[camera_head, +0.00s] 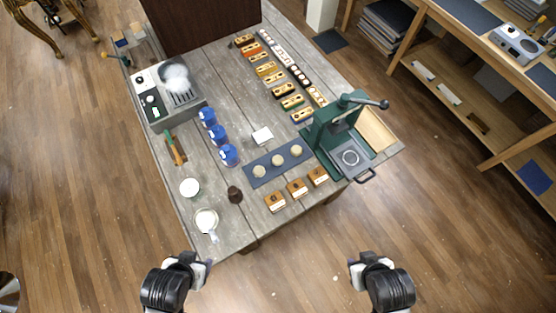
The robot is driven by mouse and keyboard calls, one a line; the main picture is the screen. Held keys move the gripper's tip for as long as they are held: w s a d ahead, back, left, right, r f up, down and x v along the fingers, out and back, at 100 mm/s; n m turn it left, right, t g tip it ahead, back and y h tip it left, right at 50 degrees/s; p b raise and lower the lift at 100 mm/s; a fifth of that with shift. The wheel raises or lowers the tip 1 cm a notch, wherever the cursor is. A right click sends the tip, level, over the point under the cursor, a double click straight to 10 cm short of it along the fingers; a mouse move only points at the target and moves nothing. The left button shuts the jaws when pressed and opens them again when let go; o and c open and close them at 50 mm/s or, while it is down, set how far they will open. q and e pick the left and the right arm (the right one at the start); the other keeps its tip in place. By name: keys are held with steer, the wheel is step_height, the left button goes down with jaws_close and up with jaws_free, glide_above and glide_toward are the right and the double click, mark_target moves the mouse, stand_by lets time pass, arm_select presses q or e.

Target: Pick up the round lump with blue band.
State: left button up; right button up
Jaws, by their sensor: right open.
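Three round, pale beige lumps lie in a slanted row on a dark blue-grey mat (269,181) near the middle of the table: a left one (259,171), a middle one (278,160) and a right one (296,150). They are too small here for me to tell which has a blue band. My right gripper (357,271) is open and empty, low in the picture, off the table's near edge and well apart from the lumps. My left gripper (204,270) is also low, just off the near edge; its jaws are too unclear to read.
A green press (332,127) with a long handle stands right of the mat. Wooden stamp blocks (297,188) lie in front. Blue jars (218,134), a dark small pot (235,194) and a white jug (206,221) stand left. A white block (262,136) lies behind the mat.

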arm_select(q)
steer(key=shift+o, duration=0.4)
steer(key=shift+d, duration=0.1)
steer(key=shift+o, duration=1.3)
